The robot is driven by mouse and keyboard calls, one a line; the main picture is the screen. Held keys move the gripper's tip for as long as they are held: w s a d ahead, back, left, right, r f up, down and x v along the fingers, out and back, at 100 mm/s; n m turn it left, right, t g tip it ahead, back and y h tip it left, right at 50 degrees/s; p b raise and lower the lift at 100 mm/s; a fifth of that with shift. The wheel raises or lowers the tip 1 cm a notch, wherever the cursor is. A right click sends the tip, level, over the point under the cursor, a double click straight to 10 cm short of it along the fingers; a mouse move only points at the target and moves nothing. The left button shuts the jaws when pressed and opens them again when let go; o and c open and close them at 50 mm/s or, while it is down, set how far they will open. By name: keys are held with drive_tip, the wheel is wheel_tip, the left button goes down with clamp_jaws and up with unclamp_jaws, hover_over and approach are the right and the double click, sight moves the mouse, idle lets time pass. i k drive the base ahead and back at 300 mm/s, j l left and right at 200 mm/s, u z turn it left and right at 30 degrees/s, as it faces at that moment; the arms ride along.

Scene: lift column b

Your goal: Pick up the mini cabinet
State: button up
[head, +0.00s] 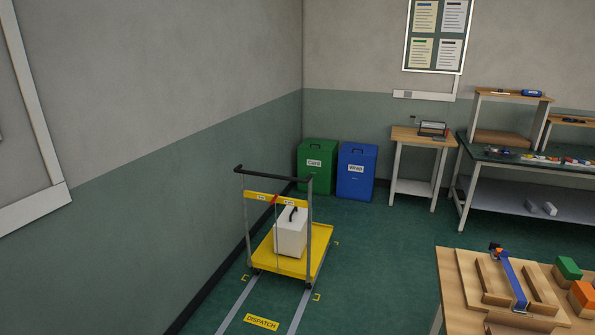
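A white box with a dark carry handle on top (290,232) stands upright on the yellow deck of a trolley (315,240) by the left wall. It may be the mini cabinet, but no drawers or doors can be made out on it. The trolley's grey posts and yellow crossbar partly cover the box. Nothing else in view is clearly a mini cabinet. My gripper does not show in the head view.
A wooden workbench (450,262) with a blue clamp (514,284) and coloured blocks is at the lower right. Green (318,168) and blue (356,172) bins stand in the corner. Tables line the back right. Green floor is open between trolley and workbench.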

sight(292, 222)
drive_tip(key=i+z, duration=0.3)
drive_tip(key=i, duration=1.6)
drive_tip(key=i+l+u, duration=0.2)
drive_tip(key=i+u, duration=0.25)
drive_tip(key=i, duration=0.3)
drive_tip(key=i+l+u, duration=0.5)
drive_tip(key=i, duration=0.2)
drive_tip(key=i+l+u, duration=0.45)
drive_tip(key=i+l, duration=0.2)
drive_tip(key=i+l+u, duration=0.5)
drive_tip(key=l, duration=0.4)
